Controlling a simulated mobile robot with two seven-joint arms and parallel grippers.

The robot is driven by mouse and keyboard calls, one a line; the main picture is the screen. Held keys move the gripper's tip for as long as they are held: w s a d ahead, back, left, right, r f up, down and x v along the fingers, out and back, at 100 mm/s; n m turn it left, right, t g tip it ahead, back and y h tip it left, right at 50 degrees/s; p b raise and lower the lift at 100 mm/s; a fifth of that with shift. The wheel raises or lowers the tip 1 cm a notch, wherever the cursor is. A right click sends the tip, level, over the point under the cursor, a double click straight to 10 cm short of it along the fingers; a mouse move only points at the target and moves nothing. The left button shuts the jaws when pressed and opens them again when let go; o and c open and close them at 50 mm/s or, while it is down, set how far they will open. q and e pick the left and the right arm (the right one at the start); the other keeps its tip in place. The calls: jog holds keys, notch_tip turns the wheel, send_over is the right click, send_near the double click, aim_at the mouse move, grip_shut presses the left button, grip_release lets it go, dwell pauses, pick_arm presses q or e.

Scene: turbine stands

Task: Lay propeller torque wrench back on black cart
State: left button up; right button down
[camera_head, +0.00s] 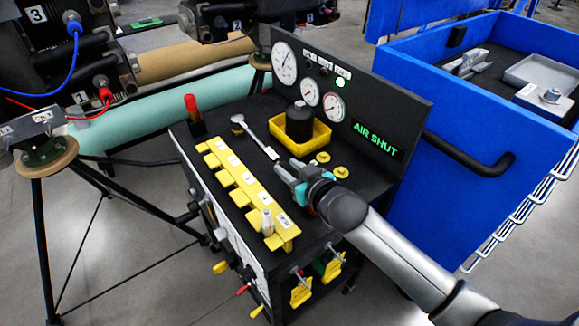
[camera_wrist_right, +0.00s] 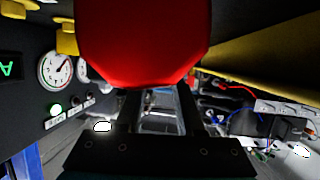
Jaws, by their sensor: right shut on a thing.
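The propeller torque wrench (camera_head: 257,138) is a long silver tool with a dark, yellow-marked head at its far left end and a white label near my right gripper. It lies over the top of the black cart (camera_head: 352,185), between the yellow rack and the yellow tray. I cannot tell whether it touches the top. My right gripper (camera_head: 287,173) is shut on the wrench's near end, hiding the grip. In the right wrist view a large red end (camera_wrist_right: 145,40), seemingly the wrench's handle, covers the upper middle. My left gripper is not in view.
A yellow labelled rack (camera_head: 240,185) runs along the cart's left edge. A yellow tray (camera_head: 318,140) holds a black cylinder (camera_head: 299,122). A gauge panel (camera_head: 385,110) reading AIR SHUT stands behind. A blue bin (camera_head: 430,190) is at the right, and a tripod stand (camera_head: 45,170) at the left.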

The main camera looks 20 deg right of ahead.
jog(key=shift+f, duration=0.2)
dwell(0.5)
jog(key=shift+c, duration=2.2)
grip_release()
jog(key=shift+f, duration=0.1)
jog(key=shift+o, duration=0.8)
jog(key=shift+s+f, duration=0.1)
jog(key=shift+f, duration=0.15)
jog(key=shift+r, duration=0.1)
